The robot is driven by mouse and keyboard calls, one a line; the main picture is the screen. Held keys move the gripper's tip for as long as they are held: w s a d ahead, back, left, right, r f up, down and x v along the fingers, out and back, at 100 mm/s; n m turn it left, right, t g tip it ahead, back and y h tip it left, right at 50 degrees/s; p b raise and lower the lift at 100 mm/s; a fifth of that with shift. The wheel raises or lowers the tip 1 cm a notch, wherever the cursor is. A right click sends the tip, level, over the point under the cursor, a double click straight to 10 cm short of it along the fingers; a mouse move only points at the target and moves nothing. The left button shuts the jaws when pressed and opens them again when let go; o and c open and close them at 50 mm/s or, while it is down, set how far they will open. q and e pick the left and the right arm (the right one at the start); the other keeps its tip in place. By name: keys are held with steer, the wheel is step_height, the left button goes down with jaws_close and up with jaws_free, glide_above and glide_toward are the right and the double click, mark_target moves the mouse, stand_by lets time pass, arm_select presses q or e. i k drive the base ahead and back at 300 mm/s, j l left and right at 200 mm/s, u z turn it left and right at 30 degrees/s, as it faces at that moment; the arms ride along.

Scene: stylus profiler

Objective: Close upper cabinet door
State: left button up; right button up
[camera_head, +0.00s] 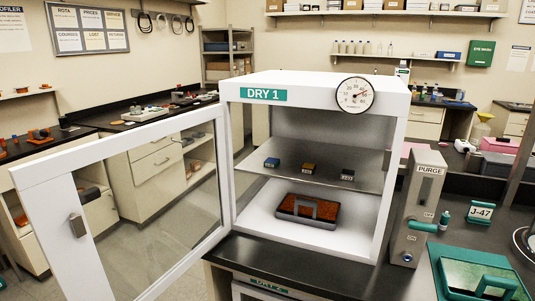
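The upper cabinet (319,83) is a white box labelled "DRY 1" with a round dial on its top right front edge. Its door (112,153) has a white frame and a clear pane. The door is hinged on the cabinet's left side and stands wide open, swung out toward the left front. A grey handle or latch (77,226) sits on the door's free left edge. Inside the cabinet, a shelf (330,158) holds three small boxes, and a dark case with a brown top (307,211) lies on the floor. Neither of my grippers is in view.
A grey "PURGE" unit (417,207) with a teal valve stands right of the cabinet on the black bench (371,279). A teal case (480,278) lies at the front right. A lower cabinet front shows below the bench edge. Side counters line the left wall.

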mark_target(47, 192)
steer(key=i+j+z, duration=0.1)
steer(key=j+z, duration=0.25)
steer(key=j, duration=0.6)
steer(key=j+z, duration=0.4)
steer(key=j, duration=0.5)
steer(key=k+j+z, duration=0.1)
steer(key=j+z, duration=0.25)
steer(key=j, duration=0.6)
